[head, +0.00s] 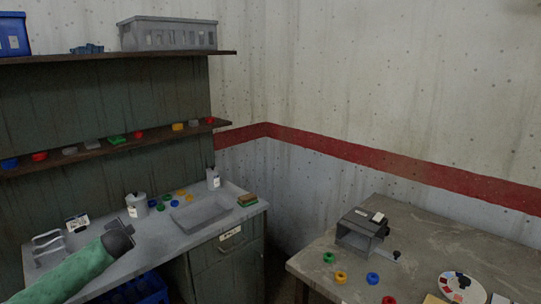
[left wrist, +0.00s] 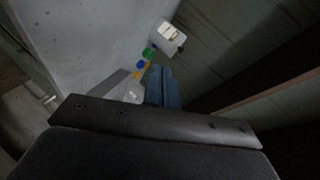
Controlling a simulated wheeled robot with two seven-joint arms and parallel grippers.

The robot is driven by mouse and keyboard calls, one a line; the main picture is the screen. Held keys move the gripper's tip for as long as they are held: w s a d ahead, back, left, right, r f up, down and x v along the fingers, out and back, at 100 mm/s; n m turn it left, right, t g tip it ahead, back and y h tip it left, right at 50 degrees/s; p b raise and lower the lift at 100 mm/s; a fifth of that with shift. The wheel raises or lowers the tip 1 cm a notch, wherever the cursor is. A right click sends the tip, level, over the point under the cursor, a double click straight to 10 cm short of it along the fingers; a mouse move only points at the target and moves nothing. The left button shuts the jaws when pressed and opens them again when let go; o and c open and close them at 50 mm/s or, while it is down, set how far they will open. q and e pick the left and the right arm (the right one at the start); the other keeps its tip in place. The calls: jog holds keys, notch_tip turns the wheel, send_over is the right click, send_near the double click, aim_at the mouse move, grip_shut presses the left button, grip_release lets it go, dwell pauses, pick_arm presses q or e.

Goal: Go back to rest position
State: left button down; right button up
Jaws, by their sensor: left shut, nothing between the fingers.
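My left gripper (head: 137,236) is at the end of the green arm that comes in from the lower left in the head view. It is above the grey workbench (head: 160,250), apart from the things on it. In the left wrist view the two blue fingers (left wrist: 162,88) lie together with nothing between them. My right gripper does not show in either view.
The bench holds a grey tray (head: 203,214), a white canister (head: 137,205), a white bottle (head: 213,179), several coloured rings and a wire rack (head: 49,245). Shelves (head: 110,146) hang above. A second table (head: 430,245) stands at right, with a gap between.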

pick_arm(q)
jog(key=s+d+f+n+g+h+b, duration=0.1)
jog(key=s+d+f+g+h+b, duration=0.1)
jog(key=s+d+f, duration=0.75)
jog(key=s+d+f+n+g+h+b, duration=0.15)
jog(key=s+d+f, duration=0.25)
jog(key=s+d, duration=0.95)
jog(key=s+d+f+n+g+h+b, duration=0.1)
jog(key=s+d+f+g+h+b, duration=0.1)
jog(key=s+d+f, duration=0.65)
jog(key=s+d+f+g+b, duration=0.1)
jog(key=s+d+f, duration=0.2)
jog(key=s, duration=0.4)
jog(key=s+d+f+n+g+h+b, duration=0.1)
jog(key=s+d+f, duration=0.3)
jog(key=s, duration=0.3)
jog(key=s+d+f+n+g+h+b, duration=0.1)
jog(key=s+d+f, duration=0.3)
jog(key=s, duration=0.4)
jog(key=shift+d+g, duration=0.55)
jog(key=shift+d, duration=0.35)
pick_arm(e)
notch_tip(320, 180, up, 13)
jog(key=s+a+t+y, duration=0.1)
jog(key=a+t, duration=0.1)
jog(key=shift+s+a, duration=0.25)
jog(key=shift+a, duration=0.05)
pick_arm(q)
jog(key=shift+f+h, duration=0.1)
jog(key=shift+h, duration=0.15)
